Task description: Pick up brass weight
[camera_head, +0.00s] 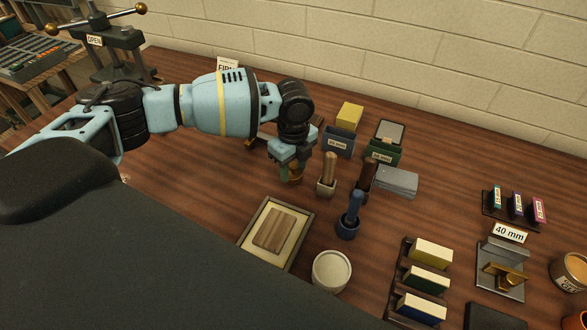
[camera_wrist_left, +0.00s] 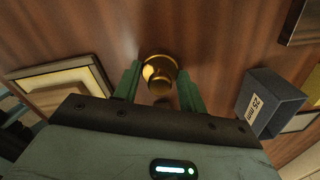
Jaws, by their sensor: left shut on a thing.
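The brass weight (camera_wrist_left: 159,72) is a round golden piece with a knob, seen between the green fingers of my left gripper (camera_wrist_left: 160,85) in the left wrist view. My left gripper (camera_head: 291,172) is shut on it. In the head view the weight (camera_head: 292,178) shows only partly under the fingers, at the middle of the table. I cannot tell whether it touches the table. My right gripper is not in view.
A framed tray (camera_head: 247,246) with a wooden block and a white round pot (camera_head: 332,268) lie in front.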

